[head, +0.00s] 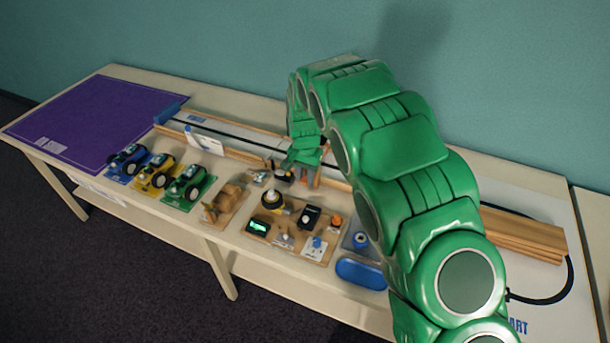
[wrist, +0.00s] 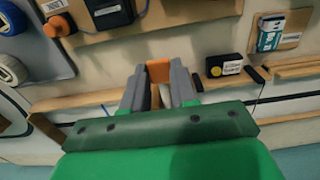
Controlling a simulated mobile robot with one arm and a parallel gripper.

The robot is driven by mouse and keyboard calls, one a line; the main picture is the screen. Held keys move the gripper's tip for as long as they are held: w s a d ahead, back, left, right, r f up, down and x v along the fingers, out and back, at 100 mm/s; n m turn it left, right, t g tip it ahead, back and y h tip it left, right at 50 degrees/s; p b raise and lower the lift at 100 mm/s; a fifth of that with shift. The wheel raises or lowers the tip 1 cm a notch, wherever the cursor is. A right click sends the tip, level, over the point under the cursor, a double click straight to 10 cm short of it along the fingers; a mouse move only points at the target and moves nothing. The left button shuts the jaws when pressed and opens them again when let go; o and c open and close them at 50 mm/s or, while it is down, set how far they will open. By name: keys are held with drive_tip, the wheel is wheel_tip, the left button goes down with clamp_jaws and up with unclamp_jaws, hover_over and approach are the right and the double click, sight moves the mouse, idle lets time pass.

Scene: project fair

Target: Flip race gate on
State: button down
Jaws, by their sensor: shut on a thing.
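My gripper (wrist: 159,82) is shut on an orange piece (wrist: 159,71) between its two grey fingers in the wrist view. The piece sits by the wooden rail of the track, and a pale upright part shows just behind it between the fingers. In the head view my green arm reaches over the table and my gripper points down at the track (head: 236,141). The fingertips are mostly hidden there. I cannot tell from these views which way the gate is set.
A wooden board (head: 325,246) with several devices lies in front of the track. Blue, yellow and green model cars (head: 188,184) stand to its left, and a purple mat (head: 80,120) covers the table's left end. A black box (wrist: 224,67) stands near the fingers.

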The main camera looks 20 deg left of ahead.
drive_tip(key=shift+s+f, duration=0.1)
drive_tip(key=shift+f, duration=0.05)
drive_tip(key=shift+s+f+t, duration=0.15)
drive_tip(key=shift+f+t, duration=0.25)
drive_tip(key=shift+t, duration=0.4)
drive_tip(key=shift+s+f+t, duration=0.1)
drive_tip(key=shift+f+t, duration=0.7)
drive_tip(key=shift+t, duration=0.6)
drive_tip(key=shift+f+t, duration=0.7)
drive_tip(key=shift+t, duration=0.5)
drive_tip(key=shift+f+t, duration=0.3)
drive_tip(key=shift+t, duration=0.2)
drive_tip(key=c, duration=0.9)
unclamp_jaws()
drive_tip(key=shift+w, duration=0.2)
drive_tip(key=shift+r, duration=0.1)
drive_tip(key=shift+v, duration=3.85)
